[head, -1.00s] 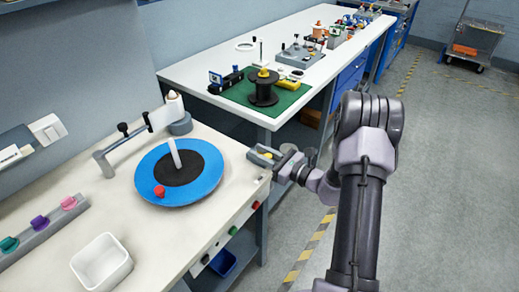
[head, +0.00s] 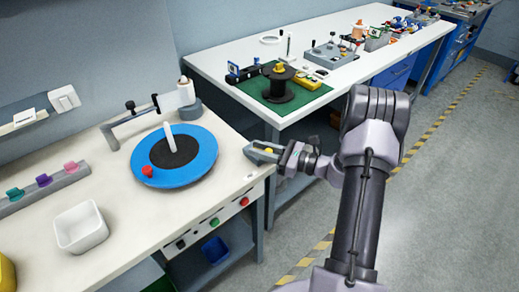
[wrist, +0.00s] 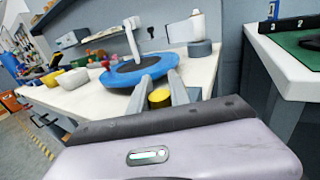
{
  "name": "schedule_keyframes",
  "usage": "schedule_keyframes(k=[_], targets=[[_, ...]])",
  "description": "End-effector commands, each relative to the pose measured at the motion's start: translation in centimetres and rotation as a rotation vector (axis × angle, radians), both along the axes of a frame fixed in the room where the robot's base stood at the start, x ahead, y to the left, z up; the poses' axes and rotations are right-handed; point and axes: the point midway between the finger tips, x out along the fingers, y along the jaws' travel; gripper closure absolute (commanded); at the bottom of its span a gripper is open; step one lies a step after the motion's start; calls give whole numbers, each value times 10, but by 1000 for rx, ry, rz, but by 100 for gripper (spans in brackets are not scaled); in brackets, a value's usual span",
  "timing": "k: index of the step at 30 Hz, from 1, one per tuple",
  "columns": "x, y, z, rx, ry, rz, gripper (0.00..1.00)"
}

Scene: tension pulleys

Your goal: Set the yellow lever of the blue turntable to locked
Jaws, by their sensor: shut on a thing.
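The blue turntable (head: 205,160) lies on the near bench, with a black centre, a white upright rod and a red knob on its rim. It also shows in the wrist view (wrist: 115,80). My gripper (head: 262,149) is at the bench's right end, to the right of the turntable.
A grey arm (head: 135,119) with a white plate stands behind the turntable. A white bin (head: 81,228) is at the front left. Coloured knobs (head: 214,223) line the bench's front edge. A second table (head: 236,95) with a green mat stands behind. Open floor lies to the right.

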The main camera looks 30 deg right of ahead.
Motion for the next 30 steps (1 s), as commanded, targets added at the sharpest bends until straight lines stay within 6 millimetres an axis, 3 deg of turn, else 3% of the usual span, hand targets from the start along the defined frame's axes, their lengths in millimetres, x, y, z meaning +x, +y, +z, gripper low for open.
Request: schedule_keyframes(k=[9,10,13,23,26,30], targets=[[1,0,1,0,-3,0,100],[1,0,1,0,-3,0,73],[1,0,1,-1,-2,0,55],[-1,-2,1,0,-1,-1,55],[-10,-10,2,0,-1,-3,55],[-36,-31,4,1,-1,-5,55]])
